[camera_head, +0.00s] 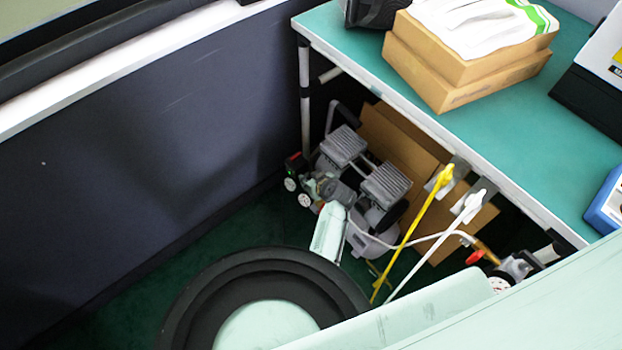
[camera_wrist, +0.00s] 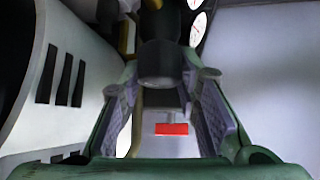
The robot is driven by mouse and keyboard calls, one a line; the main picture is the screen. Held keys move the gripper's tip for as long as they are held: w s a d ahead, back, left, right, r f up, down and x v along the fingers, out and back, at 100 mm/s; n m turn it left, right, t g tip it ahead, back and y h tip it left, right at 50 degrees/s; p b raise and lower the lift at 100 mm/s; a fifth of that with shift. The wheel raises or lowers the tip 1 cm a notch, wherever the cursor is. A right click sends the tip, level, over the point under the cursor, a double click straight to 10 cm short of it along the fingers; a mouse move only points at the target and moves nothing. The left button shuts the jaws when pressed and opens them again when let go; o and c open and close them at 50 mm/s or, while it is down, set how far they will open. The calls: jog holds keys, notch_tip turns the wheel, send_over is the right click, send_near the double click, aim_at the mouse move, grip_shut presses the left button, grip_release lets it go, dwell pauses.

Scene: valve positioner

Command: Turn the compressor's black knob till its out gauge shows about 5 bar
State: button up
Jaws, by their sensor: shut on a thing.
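The compressor (camera_head: 384,184) stands on the floor under the green-topped bench, grey with two ribbed heads. Its black knob (camera_wrist: 160,62) shows at the middle of the wrist view, between my fingertips. My gripper (camera_wrist: 168,78) is shut on the knob, one finger on each side. In the head view my arm reaches down to the compressor's left end and hides the knob. Two white gauges, an upper one (camera_wrist: 195,4) and a lower one (camera_wrist: 198,28), sit beside the knob; they also show in the head view, left (camera_head: 290,184) and right (camera_head: 304,200). Their needles are too small to read.
A red part (camera_wrist: 172,129) shows below the knob between my fingers. A vented pale panel (camera_wrist: 70,75) is close on the left. The bench (camera_head: 470,125) overhangs the compressor. A dark wall borders the left.

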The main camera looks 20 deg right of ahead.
jog(key=shift+r+m+h+p, duration=0.1)
jog(key=shift+m+h+p, duration=0.2)
jog(key=shift+m+p, duration=0.15)
jog(key=shift+m+h, duration=0.3)
jog(key=shift+m, duration=0.05)
jog(key=o, duration=0.9)
jog(key=v, duration=1.2)
